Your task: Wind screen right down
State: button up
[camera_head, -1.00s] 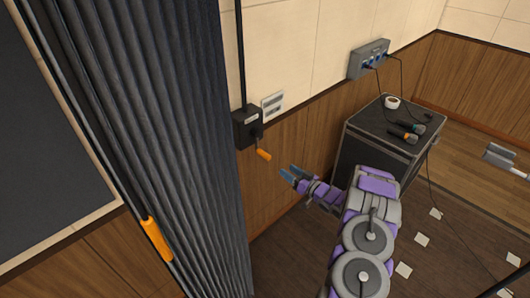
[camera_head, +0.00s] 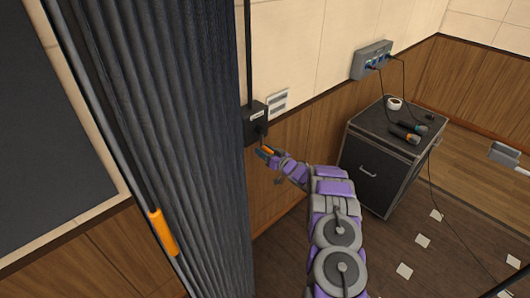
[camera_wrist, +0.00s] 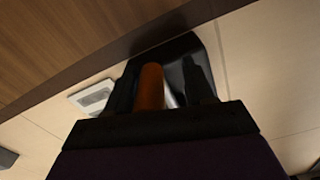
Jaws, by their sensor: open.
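A black crank box (camera_head: 256,122) is fixed to the wall right of the dark curtain, with a black rod rising from it. Its crank has an orange handle (camera_head: 267,150). In the wrist view the orange handle (camera_wrist: 151,88) stands in front of the black box (camera_wrist: 191,60), just beyond the dark edge of my gripper. I cannot tell if the fingers touch the handle. No screen that I can identify for certain shows; a dark panel (camera_head: 50,110) hangs at the left.
The grey pleated curtain (camera_head: 180,130) hangs close left of the crank, with an orange-handled pole (camera_head: 162,232) in front of it. A white wall plate (camera_head: 277,102) is beside the box. A black case (camera_head: 372,165) with microphones stands to the right. Papers lie on the floor.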

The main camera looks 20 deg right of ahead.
jog(key=shift+w+d+f, duration=0.1)
jog(key=shift+d+f, duration=0.05)
jog(key=shift+d, duration=0.75)
jog(key=shift+c, duration=0.7)
jog(key=shift+a, duration=0.65)
jog(key=c, duration=0.6)
jog(key=shift+d, duration=0.1)
grip_shut()
jog(key=shift+d, duration=0.15)
